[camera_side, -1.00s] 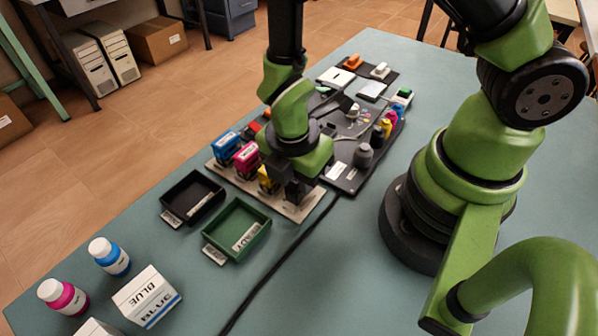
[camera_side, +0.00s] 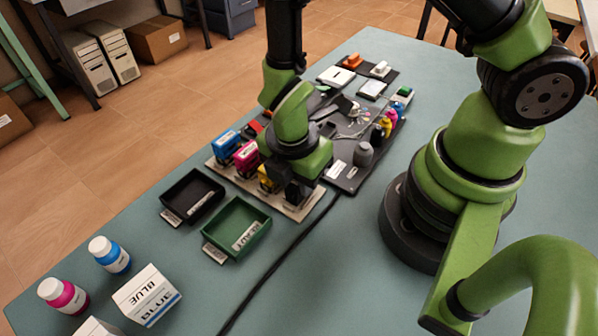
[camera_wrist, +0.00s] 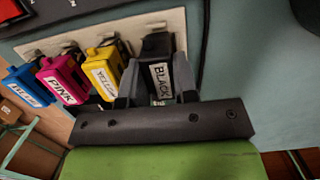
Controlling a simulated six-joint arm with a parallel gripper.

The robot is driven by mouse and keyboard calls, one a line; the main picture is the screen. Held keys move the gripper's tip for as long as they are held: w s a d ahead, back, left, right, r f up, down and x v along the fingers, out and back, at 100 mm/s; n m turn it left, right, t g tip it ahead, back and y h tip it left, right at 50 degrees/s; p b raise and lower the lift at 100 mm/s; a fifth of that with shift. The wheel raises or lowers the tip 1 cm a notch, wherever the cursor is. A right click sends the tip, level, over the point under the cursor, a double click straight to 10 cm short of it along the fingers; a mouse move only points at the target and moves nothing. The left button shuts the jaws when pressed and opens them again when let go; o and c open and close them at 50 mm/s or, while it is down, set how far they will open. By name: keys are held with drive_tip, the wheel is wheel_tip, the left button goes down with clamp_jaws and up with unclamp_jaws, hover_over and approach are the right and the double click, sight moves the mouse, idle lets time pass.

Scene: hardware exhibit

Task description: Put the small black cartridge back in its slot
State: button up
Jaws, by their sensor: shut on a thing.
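The black cartridge (camera_wrist: 159,82), labelled BLACK, stands upright between the two fingers of my gripper (camera_wrist: 157,86) in the wrist view. The fingers are shut on its sides. It is in line with the yellow cartridge (camera_wrist: 103,72), pink cartridge (camera_wrist: 63,80) and blue cartridge (camera_wrist: 28,86) along the pale slotted rail (camera_wrist: 166,22). In the side view my gripper (camera_side: 297,190) is low at the right end of the rail (camera_side: 228,172) and mostly hides the black cartridge. I cannot tell whether its base is fully seated, as its lower part is hidden.
A dark tray (camera_side: 213,203) and a green tray (camera_side: 263,216) sit in front of the rail. Small ink bottles (camera_side: 363,155) stand on the dark mat behind. A black cable (camera_side: 275,273) crosses the table.

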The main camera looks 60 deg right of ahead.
drive_tip(key=shift+f, duration=0.3)
drive_tip(key=o, duration=1.3)
drive_tip(key=shift+r, duration=0.1)
drive_tip(key=shift+r, duration=3.7)
